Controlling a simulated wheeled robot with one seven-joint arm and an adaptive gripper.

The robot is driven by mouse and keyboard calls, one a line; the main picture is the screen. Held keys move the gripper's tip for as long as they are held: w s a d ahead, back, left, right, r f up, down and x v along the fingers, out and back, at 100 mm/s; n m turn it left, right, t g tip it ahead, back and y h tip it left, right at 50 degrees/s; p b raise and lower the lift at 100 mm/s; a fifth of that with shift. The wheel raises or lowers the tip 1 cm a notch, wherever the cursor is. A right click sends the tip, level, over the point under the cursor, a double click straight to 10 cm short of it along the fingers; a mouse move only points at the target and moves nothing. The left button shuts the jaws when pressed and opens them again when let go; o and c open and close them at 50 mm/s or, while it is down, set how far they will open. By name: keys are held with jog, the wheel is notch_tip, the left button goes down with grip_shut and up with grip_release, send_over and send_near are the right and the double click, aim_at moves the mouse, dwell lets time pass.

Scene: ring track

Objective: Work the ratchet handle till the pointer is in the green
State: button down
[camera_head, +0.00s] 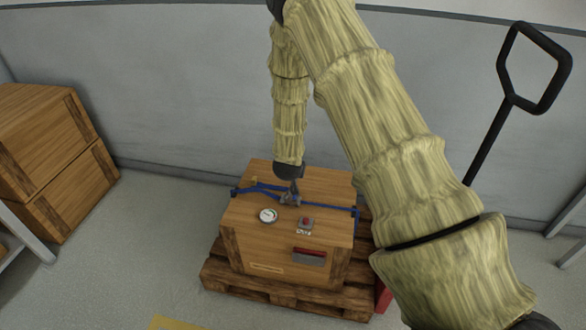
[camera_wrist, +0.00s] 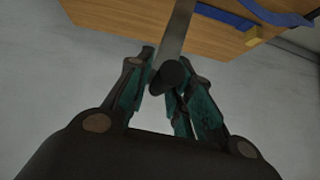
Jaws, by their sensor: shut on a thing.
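The ratchet handle shows in the wrist view as a grey bar with a dark rounded end (camera_wrist: 172,76). My gripper (camera_wrist: 168,85) is shut on it, with a finger on each side of the dark end. In the head view my gripper (camera_head: 291,196) is at the top of a wooden crate (camera_head: 265,235), where blue straps (camera_head: 330,205) cross. A round white gauge (camera_head: 268,215) lies on the crate top, left of and nearer than my gripper. Its pointer and green part are too small to read. The ratchet body is mostly hidden by my gripper.
A small grey box with a red button (camera_head: 306,224) sits right of the gauge. The crate stands on a wooden pallet (camera_head: 290,292). A black pull handle (camera_head: 487,140) rises at the right. Stacked crates (camera_head: 50,150) stand at the left, and a grey wall (camera_head: 180,90) is behind.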

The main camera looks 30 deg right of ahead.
jog(key=shift+w+a+f, duration=0.1)
jog(key=shift+w+a, duration=0.05)
jog(key=shift+a, duration=0.3)
jog(key=c, duration=1.4)
grip_release()
jog(key=shift+f, duration=0.1)
jog(key=shift+o, duration=0.2)
jog(key=shift+w, duration=0.1)
jog(key=v, duration=1.2)
